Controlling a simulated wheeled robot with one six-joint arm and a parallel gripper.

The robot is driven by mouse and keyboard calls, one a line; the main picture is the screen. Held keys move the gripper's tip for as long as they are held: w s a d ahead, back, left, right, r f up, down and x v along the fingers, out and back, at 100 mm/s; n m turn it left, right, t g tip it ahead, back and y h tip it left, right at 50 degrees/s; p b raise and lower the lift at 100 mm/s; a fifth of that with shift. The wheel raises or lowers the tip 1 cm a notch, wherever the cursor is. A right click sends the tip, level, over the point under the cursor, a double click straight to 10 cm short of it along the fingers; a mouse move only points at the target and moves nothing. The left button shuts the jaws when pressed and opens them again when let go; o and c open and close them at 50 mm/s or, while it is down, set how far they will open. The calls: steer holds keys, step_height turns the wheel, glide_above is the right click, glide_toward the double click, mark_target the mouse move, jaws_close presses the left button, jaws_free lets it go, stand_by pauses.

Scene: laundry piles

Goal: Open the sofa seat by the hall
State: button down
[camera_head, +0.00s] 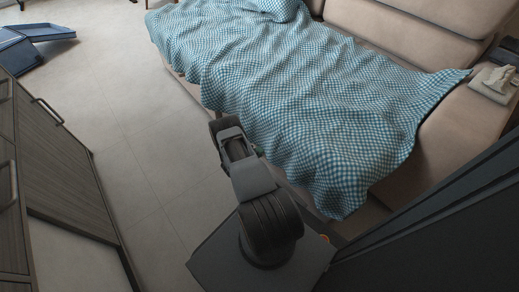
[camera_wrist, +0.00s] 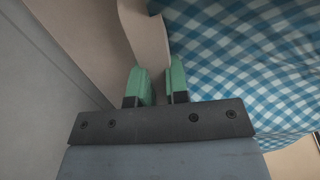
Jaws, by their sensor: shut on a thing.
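The beige sofa (camera_head: 455,130) runs across the upper right of the head view. A blue-and-white checked blanket (camera_head: 290,90) covers its seat and hangs over the front. In the wrist view, my gripper (camera_wrist: 160,82) has green fingers shut on a narrow beige edge of the sofa seat (camera_wrist: 150,35), beside the checked blanket (camera_wrist: 240,60). The held part between the fingertips is mostly hidden. In the head view my arm reaches to the sofa's front, and the fingers are hidden behind it. The seat looks flat under the blanket; whether it is raised at all I cannot tell.
A dark wood cabinet (camera_head: 60,160) with bar handles stands at the left. A blue folded object (camera_head: 35,35) lies on the floor at the upper left. A tissue box (camera_head: 493,84) sits on the sofa's armrest. The tiled floor (camera_head: 130,120) between cabinet and sofa is clear.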

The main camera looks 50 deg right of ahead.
steer(key=shift+s+d, duration=0.1)
steer(key=shift+d, duration=0.3)
steer(key=c, duration=1.1)
jaws_free()
steer(key=shift+c, duration=0.2)
steer(key=shift+a, duration=0.1)
steer(key=p+v, duration=0.3)
steer(key=v, duration=1.1)
